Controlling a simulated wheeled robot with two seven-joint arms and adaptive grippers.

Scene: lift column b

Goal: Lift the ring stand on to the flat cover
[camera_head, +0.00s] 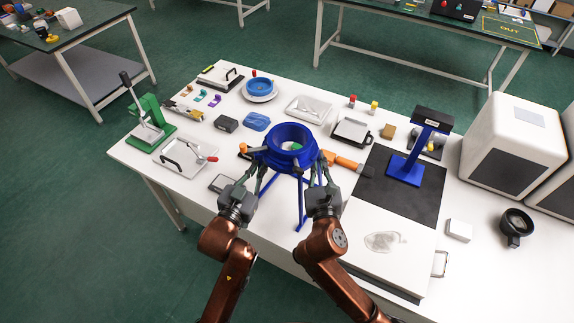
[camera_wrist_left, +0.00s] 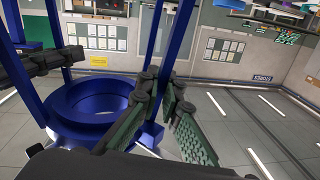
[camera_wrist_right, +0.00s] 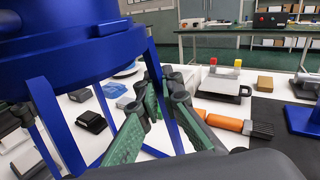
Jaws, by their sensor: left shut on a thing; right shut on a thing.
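The blue ring stand (camera_head: 291,137) is upright near the front middle of the table, a thick ring on thin legs. My left gripper (camera_head: 262,177) is shut on one leg below the ring; the leg shows between its fingers in the left wrist view (camera_wrist_left: 164,95). My right gripper (camera_head: 319,172) is shut on another leg, also seen in the right wrist view (camera_wrist_right: 158,105). I cannot tell whether the feet touch the table. A flat white panel (camera_head: 350,225), possibly the flat cover, lies to the right with a clear disc (camera_head: 384,241) on it.
A dark mat (camera_head: 385,180) and blue post stand (camera_head: 405,168) are right of the ring stand. An orange-handled tool (camera_head: 345,162) lies close beside it. A white block (camera_head: 459,230) and black round device (camera_head: 516,226) stand farther right. Trays and small parts fill the back.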

